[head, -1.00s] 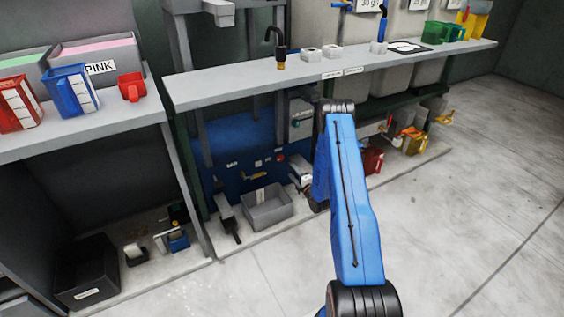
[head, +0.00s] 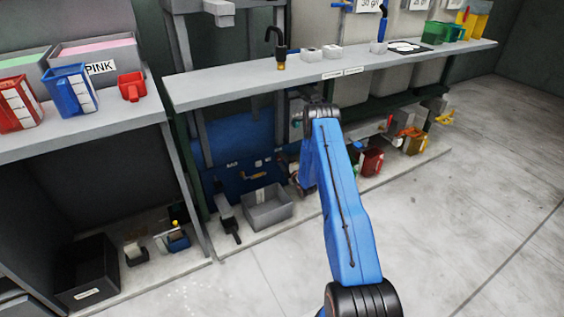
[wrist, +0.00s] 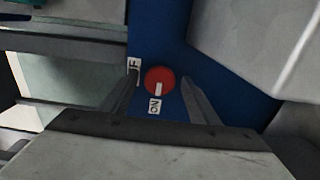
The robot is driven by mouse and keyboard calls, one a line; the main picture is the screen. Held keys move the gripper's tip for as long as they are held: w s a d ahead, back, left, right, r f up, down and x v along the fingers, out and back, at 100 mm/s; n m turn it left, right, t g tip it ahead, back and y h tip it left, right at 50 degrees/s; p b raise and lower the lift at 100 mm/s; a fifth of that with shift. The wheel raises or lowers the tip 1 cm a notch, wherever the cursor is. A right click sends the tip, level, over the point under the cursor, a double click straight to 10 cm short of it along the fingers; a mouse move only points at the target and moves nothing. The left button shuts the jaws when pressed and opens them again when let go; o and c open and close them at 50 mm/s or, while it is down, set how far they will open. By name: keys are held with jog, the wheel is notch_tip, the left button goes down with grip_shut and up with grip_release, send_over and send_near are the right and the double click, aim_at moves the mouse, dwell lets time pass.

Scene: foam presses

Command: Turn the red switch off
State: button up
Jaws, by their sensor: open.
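The red switch (wrist: 161,78) is a round red knob on a blue panel (wrist: 172,30) in the wrist view. Its white mark points at the ON label (wrist: 154,106). A second label (wrist: 134,66), partly hidden by the left finger, shows an F. My gripper (wrist: 160,77) is open, with one finger on each side of the knob; contact is not visible. In the head view, the blue panel (head: 232,182) stands under the bench, and I cannot make out the knob or my gripper fingers behind my arm.
A grey bin (head: 268,212) and a dark tool (head: 230,226) sit on the low shelf below the panel. The bench top (head: 220,90) overhangs the panel. Pale grey bodies (wrist: 235,38) flank the panel at the upper right of the wrist view. The floor at right is clear.

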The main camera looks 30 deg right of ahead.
jog(key=c, duration=1)
jog(key=shift+m, duration=0.3)
jog(key=m, duration=1.3)
jog(key=shift+m, duration=2.1)
